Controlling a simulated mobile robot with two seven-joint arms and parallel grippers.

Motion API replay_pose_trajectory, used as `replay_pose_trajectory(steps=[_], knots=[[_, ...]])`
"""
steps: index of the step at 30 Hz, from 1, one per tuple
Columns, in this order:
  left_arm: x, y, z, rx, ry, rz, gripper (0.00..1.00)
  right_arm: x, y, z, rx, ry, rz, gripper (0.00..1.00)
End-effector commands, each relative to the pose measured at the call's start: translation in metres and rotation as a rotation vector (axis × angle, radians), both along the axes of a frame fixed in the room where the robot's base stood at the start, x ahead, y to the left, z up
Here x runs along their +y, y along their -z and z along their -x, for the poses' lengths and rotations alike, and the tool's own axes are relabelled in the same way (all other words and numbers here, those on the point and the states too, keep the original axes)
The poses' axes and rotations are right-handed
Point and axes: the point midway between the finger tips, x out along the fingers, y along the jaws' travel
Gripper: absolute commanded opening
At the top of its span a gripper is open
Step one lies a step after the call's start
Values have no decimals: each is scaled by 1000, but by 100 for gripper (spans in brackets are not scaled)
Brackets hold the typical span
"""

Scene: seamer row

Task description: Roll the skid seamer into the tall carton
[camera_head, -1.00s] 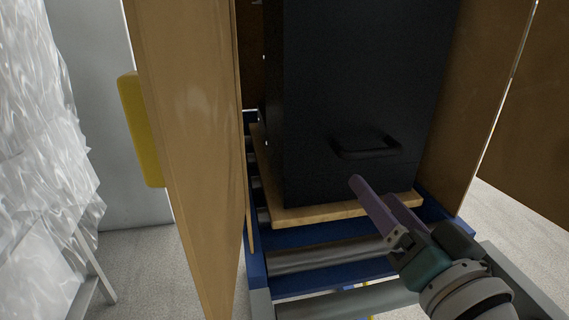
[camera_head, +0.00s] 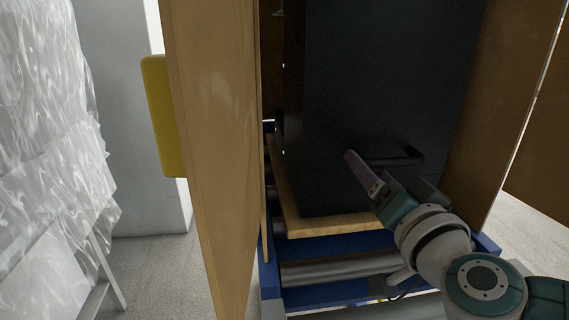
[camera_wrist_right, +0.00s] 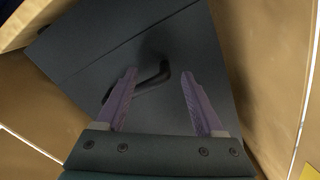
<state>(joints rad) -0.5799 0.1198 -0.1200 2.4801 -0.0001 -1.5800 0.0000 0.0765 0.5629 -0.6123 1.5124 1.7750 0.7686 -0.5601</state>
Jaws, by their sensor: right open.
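The skid seamer (camera_head: 350,90) is a tall black box on a light wooden skid (camera_head: 340,226), standing on the rollers (camera_head: 335,270) between the brown walls of the tall carton (camera_head: 215,150). A black handle (camera_head: 405,157) is on its near face. My right gripper (camera_head: 365,170) is in front of that face, close to the handle. In the right wrist view, my right gripper (camera_wrist_right: 158,95) is open, with purple fingers spread and the handle (camera_wrist_right: 155,78) partly between and beyond them. Contact cannot be told. My left gripper is out of view.
A blue roller frame (camera_head: 325,294) carries the skid. An open carton flap stands at left with a yellow block (camera_head: 164,115) behind it. Sheets of clear wrap (camera_head: 45,140) hang at far left. Grey floor shows on both sides.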

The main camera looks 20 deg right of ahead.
Motion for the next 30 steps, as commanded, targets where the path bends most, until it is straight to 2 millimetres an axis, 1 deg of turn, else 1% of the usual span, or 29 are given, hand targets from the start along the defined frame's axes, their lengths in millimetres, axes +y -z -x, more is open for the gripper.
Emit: replay_pose_trajectory(steps=[4,12,13,30], knots=[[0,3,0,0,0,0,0,-1,0,-8,-1,-1,0,70],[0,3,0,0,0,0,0,-2,0,-9,1,-1,0,70],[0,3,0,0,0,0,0,-2,0,-9,1,-1,0,69],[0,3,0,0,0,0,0,-1,-2,-9,-4,-2,1,5]])
